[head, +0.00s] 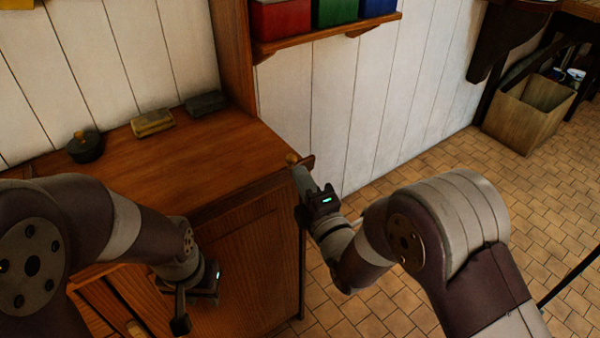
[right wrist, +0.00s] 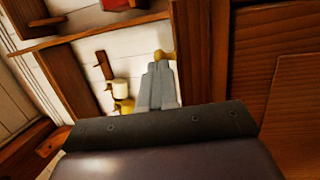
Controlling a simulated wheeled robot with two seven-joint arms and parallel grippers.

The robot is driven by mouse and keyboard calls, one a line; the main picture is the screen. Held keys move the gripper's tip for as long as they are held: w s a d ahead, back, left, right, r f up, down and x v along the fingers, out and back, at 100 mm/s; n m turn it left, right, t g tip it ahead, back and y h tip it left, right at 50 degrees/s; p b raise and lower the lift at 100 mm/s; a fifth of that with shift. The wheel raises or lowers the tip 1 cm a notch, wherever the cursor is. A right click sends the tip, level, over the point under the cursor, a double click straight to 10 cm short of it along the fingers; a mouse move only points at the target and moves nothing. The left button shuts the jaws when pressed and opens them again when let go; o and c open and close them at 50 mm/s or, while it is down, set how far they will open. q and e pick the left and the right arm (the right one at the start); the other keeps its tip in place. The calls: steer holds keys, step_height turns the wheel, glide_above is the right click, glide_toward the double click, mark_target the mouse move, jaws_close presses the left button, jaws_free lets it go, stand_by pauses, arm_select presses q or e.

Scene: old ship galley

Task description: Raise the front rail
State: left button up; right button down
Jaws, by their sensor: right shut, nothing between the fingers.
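The front rail (head: 262,184) is a dark wooden strip along the front edge of the wooden counter (head: 200,165). A small brass knob (head: 292,158) shows at its right end; it also shows in the right wrist view (right wrist: 165,55). My right gripper (head: 298,170) is at that end, its fingertips close to the knob; I cannot tell if they touch. Its fingers are together and empty in the right wrist view (right wrist: 158,72). My left gripper (head: 180,320) points down in front of the cabinet, low at left; its jaw gap is not clear. My left arm hides the rail's left part.
A dark lidded pot (head: 85,147), a yellowish box (head: 152,123) and a dark box (head: 205,103) stand at the counter's back. A shelf (head: 330,36) with coloured tins hangs above. A wooden crate (head: 525,115) stands on the floor at right. Tiled floor right of the counter is clear.

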steer(key=shift+w+a+r, duration=0.1)
steer(key=shift+w+a, duration=0.2)
steer(key=shift+w, duration=0.35)
